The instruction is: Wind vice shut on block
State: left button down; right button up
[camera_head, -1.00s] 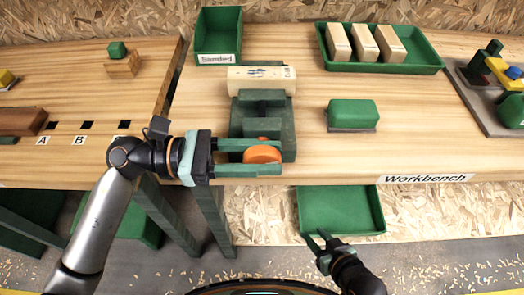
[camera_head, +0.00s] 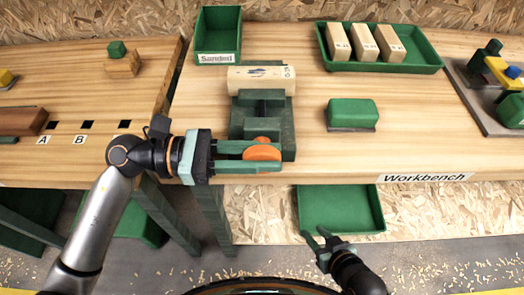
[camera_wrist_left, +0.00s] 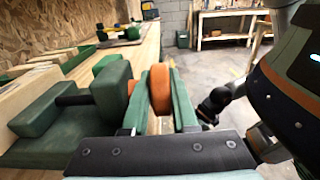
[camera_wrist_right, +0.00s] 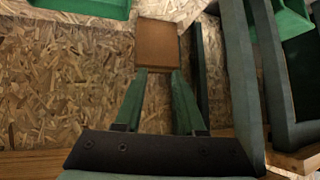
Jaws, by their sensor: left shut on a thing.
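The green vice (camera_head: 284,133) stands near the bench's front edge. Its orange handwheel (camera_head: 262,153) faces me and also shows in the left wrist view (camera_wrist_left: 160,89). My left gripper (camera_head: 250,157) is shut on the handwheel, one finger on each side. The pale wooden block (camera_head: 262,78) lies across the back of the vice, against or close to the green jaw (camera_head: 262,95). I cannot tell whether they touch. The left wrist view shows the dark screw (camera_wrist_left: 73,100) behind that jaw. My right gripper (camera_head: 325,241) is open and empty, low in front of the bench.
A green sander-like block (camera_head: 352,113) sits right of the vice. Behind are a bin labelled Sanded (camera_head: 218,58) and a green tray (camera_head: 430,68) with three blocks. An empty green tray (camera_head: 340,208) lies below the bench edge, near my right gripper.

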pick_arm(q)
jog(key=shift+r+y+p, duration=0.2)
jog(key=shift+y+p, duration=0.3)
jog(key=shift+p, duration=0.2)
jog(key=shift+r+y+p, duration=0.1)
jog(key=shift+y+p, duration=0.5)
jog(key=shift+p, duration=0.45)
jog(key=shift+y+p, duration=0.4)
jog(key=shift+p, duration=0.1)
jog(key=shift+d+y+p, duration=0.1)
jog(key=shift+y+p, duration=0.6)
jog(key=shift+p, duration=0.35)
jog(key=shift+y+p, duration=0.8)
jog(key=shift+p, duration=0.15)
jog(key=shift+f+y+p, duration=0.3)
jog(key=shift+y+p, duration=0.1)
pick_arm(e)
jog(key=s+d+r+h, duration=0.1)
jog(key=s+d+r, duration=0.1)
jog(key=r, duration=0.4)
jog(key=shift+d+m, duration=0.4)
jog(key=shift+d, duration=0.35)
pick_arm(q)
jog(key=shift+f, duration=0.1)
pick_arm(e)
jog(key=shift+w+a, duration=0.1)
pick_arm(q)
jog(key=c, duration=1)
grip_release()
